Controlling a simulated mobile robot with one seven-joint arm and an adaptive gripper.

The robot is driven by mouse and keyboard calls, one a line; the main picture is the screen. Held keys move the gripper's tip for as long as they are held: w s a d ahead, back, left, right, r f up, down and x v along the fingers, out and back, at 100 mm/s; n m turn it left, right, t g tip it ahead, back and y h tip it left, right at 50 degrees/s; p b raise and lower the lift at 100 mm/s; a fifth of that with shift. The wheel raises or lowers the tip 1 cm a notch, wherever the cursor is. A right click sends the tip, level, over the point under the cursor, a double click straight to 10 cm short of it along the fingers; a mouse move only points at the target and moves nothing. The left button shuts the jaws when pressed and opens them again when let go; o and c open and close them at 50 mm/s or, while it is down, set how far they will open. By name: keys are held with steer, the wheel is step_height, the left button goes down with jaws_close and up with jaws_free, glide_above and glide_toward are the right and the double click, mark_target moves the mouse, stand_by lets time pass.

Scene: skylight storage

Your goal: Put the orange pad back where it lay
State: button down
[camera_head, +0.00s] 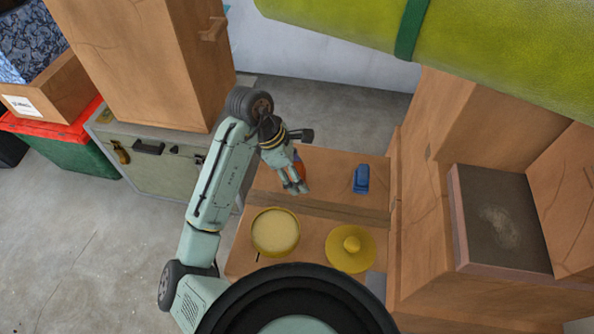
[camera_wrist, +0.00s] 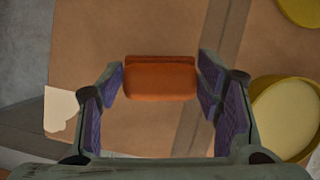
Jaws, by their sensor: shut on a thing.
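The orange pad (camera_wrist: 160,80) sits between the two purple-lined fingers of my gripper (camera_wrist: 162,92) in the wrist view. My gripper is shut on it. In the head view my gripper (camera_head: 297,187) points down over the left part of the cardboard box top, behind the round yellow tin. Only a bit of the orange pad (camera_head: 299,166) shows there, mostly hidden by the fingers. I cannot tell whether the pad touches the cardboard below.
The open yellow tin (camera_head: 275,241) and its yellow knobbed lid (camera_head: 350,258) are on the near part of the cardboard. A blue object (camera_head: 361,179) lies to the right of my gripper. Tall cardboard boxes (camera_head: 425,200) stand at the right. Bare cardboard (camera_head: 330,172) lies between gripper and blue object.

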steer(key=shift+f, duration=0.4)
stand_by(0.4)
steer(key=shift+c, duration=2.2)
jaws_free()
steer(key=shift+p+v, duration=0.9)
steer(key=shift+v, duration=3.1)
steer(key=shift+s, duration=0.1)
